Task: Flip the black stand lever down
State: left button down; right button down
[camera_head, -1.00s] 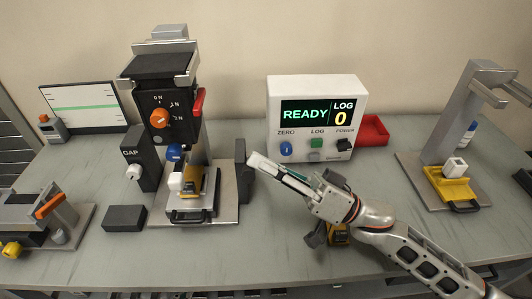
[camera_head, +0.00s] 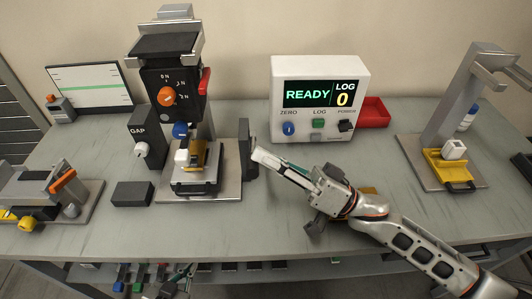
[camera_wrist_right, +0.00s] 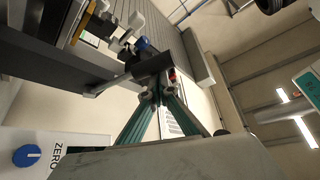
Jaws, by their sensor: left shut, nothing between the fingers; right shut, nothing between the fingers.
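The black stand lever (camera_head: 246,150) is a dark upright paddle on the right side of the central test stand (camera_head: 228,184). My right gripper (camera_head: 258,155) is shut and empty, with its tips close to the lever's right side; I cannot tell if they touch. In the right wrist view the shut fingertips (camera_wrist_right: 158,92) show close to a dark bar (camera_wrist_right: 140,70), which seems to be the lever. My left gripper (camera_head: 187,270) shows at the bottom of the head view, below the table's front edge. It is shut and empty.
A READY display box (camera_head: 319,100) stands behind my right gripper, with a red tray (camera_head: 373,112) beside it. A black block (camera_head: 132,194) lies left of the stand. Another fixture (camera_head: 434,165) stands at the right.

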notch_tip(320, 180, up, 10)
dwell(0.6)
